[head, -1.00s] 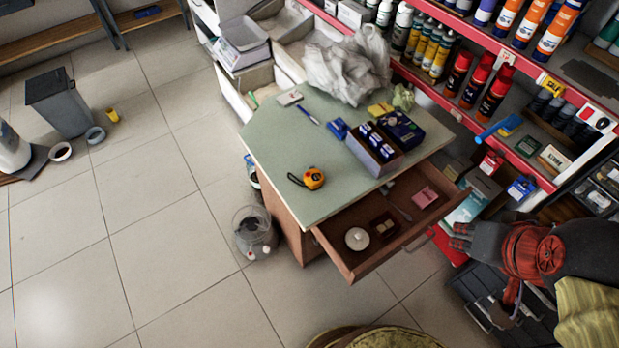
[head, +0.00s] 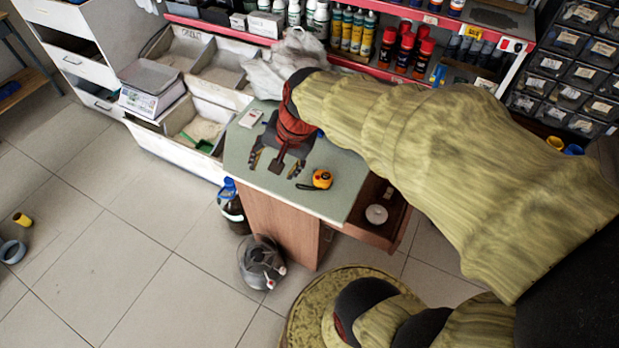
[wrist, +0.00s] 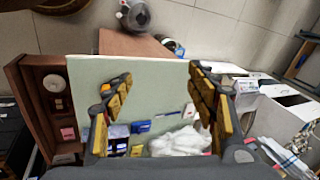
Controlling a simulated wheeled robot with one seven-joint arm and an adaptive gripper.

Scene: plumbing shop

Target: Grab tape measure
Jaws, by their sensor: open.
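The tape measure (head: 321,179), yellow-orange and black, lies on the pale green counter top (head: 345,200) near its front edge in the head view. A black strap or tab extends from its left side. My gripper (head: 276,168) is open and empty, pointing down over the counter, to the left of the tape measure in the head view. In the wrist view my gripper's two yellow-padded fingers (wrist: 160,82) are spread wide over the counter.
The drawer (head: 389,233) is pulled out beside the tape measure, partly hidden by my arm. A crumpled white plastic bag (wrist: 180,140) and blue boxes (wrist: 117,132) are on the counter. A scale (head: 152,88) stands at the left. A clear bin (head: 262,262) is on the floor.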

